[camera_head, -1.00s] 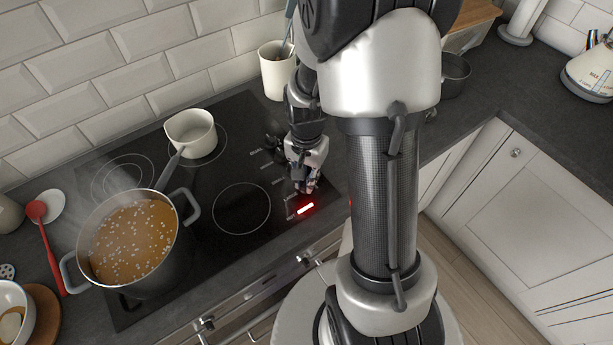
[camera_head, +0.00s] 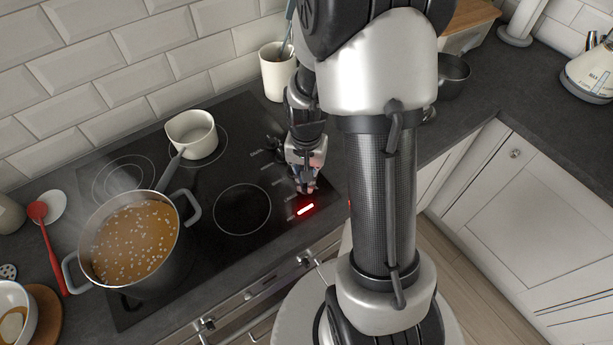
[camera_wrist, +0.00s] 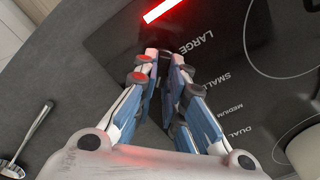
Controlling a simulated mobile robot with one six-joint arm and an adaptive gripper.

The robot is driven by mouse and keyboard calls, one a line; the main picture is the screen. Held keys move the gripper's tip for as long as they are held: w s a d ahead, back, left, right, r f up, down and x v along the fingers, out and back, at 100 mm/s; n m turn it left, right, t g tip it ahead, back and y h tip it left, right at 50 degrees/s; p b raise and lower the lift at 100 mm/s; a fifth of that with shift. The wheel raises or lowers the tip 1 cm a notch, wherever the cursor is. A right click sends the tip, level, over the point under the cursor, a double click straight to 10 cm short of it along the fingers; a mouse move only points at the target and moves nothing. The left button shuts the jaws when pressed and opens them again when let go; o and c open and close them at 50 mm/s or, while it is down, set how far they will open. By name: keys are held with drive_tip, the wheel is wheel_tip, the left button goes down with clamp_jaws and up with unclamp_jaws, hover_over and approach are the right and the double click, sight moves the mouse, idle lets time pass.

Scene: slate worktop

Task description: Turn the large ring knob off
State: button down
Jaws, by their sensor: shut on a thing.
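The black glass hob (camera_head: 238,170) has a row of controls along its right side. My gripper (camera_head: 306,186) points down at the front end of this row. In the wrist view, its fingers (camera_wrist: 163,70) are closed beside the printed word LARGE (camera_wrist: 195,38). They are shut on the large ring knob, which the fingers hide almost wholly. A red indicator bar (camera_head: 305,209) glows on the glass just in front of the gripper. It also shows bright at the top of the wrist view (camera_wrist: 161,9).
A steaming pot of orange soup (camera_head: 134,243) stands at the hob's front left. A white saucepan (camera_head: 191,134) stands at the back. A cream utensil pot (camera_head: 277,72) is close behind my wrist. The front right ring (camera_head: 242,208) is bare.

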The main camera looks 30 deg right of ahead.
drive_tip(key=n, duration=0.4)
drive_tip(key=shift+p, duration=0.35)
drive_tip(key=shift+w+a+n+p, duration=0.15)
drive_tip(key=shift+n+p, duration=0.15)
drive_tip(key=shift+n, duration=2.2)
drive_tip(key=c, duration=1.9)
unclamp_jaws()
drive_tip(key=shift+c, duration=0.2)
wheel_tip(320, 180, up, 12)
